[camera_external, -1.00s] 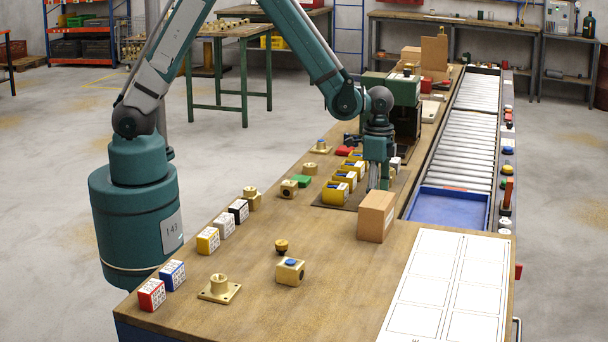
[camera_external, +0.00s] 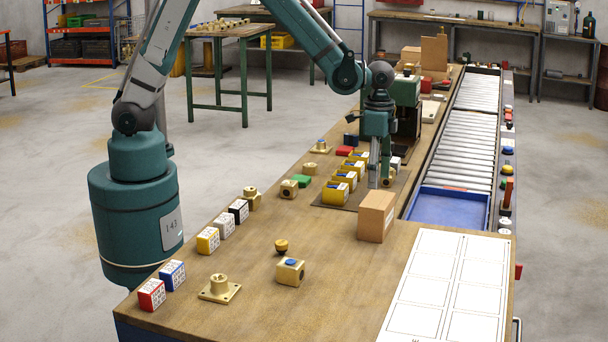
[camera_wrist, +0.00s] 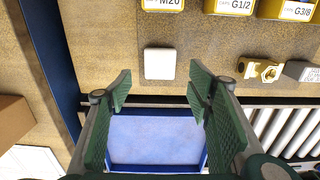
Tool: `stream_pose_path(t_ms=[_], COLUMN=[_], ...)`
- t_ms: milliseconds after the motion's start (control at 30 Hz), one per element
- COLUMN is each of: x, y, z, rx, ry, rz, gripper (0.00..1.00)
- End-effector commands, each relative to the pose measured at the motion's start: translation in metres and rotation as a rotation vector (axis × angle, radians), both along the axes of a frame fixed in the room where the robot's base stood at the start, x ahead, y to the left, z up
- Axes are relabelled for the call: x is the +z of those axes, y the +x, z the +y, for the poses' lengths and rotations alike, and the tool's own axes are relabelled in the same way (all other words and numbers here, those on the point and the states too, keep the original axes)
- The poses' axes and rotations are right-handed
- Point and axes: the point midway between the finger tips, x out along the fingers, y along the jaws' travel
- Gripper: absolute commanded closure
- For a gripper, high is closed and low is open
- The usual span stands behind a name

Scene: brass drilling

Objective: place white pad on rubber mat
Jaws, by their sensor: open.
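The white pad (camera_wrist: 159,63) is a small rounded square. It lies flat on a brown speckled surface between the yellow bins and the blue tray in the wrist view. My gripper (camera_wrist: 160,88) is open and empty, its green ridged fingers spread apart, with the pad ahead of the gap between them. In the external view my gripper (camera_external: 380,184) hangs pointing down behind the cardboard box. The dark rubber mat (camera_external: 329,204) lies under and around the yellow bins. The pad appears to lie on the mat, but the mat's edges are not clear in the wrist view.
Yellow bins (camera_external: 336,193) stand in a row left of my gripper. A cardboard box (camera_external: 376,217) stands in front of it. The blue tray (camera_external: 446,208) and roller conveyor (camera_external: 468,135) are to the right. A brass fitting (camera_wrist: 260,71) lies right of the pad.

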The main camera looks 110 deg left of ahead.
Motion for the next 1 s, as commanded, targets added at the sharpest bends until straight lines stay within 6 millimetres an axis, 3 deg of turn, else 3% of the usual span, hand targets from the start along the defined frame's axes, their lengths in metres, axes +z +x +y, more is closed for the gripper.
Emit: stream_pose_path(t_ms=[200, 400, 1000], x=[0.031, 0.046, 0.049], y=[0.000, 0.000, 0.000], z=[0.000, 0.000, 0.000], rx=[0.000, 0.000, 0.000], ry=[0.000, 0.000, 0.000], rz=[0.000, 0.000, 0.000], gripper=[0.49, 0.49, 0.49])
